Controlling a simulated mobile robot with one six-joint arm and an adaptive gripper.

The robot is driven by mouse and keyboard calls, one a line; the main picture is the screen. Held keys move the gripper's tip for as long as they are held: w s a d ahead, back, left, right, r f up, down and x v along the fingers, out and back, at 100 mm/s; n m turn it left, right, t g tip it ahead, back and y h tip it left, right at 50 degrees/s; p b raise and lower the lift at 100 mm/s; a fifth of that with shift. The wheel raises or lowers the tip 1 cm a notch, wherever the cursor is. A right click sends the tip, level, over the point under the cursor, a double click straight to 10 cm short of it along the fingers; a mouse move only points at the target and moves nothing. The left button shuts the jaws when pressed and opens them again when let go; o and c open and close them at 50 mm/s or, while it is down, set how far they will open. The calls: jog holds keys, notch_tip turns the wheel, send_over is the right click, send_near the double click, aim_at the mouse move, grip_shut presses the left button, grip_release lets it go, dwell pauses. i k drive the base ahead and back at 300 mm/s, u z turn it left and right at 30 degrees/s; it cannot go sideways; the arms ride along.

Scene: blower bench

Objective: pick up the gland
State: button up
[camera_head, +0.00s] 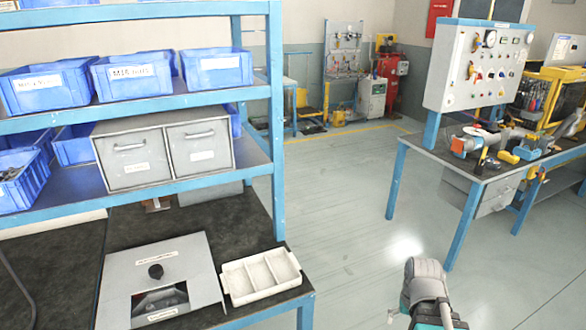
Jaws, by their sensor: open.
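I cannot make out a gland for certain in this view. A grey metal box (188,262) with a black knob on top stands on the dark bench at the lower left. Its front has an opening with small dark parts inside, too unclear to name. A white tray (238,284) with three compartments sits just right of the box and looks empty. Part of my arm, grey and teal, shows at the bottom right, apart from the bench and over the floor. My gripper's fingers do not show.
A blue shelf rack (278,130) rises above the bench, holding blue bins (134,80) and a grey two-drawer cabinet (127,158). A second bench (418,148) at the right carries tools and a gauge panel (481,68). The floor between the benches is clear.

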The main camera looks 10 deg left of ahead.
aim_at(174, 302)
jog(key=u, duration=1.05)
jog(key=k, duration=0.45)
jog(key=u, duration=0.65)
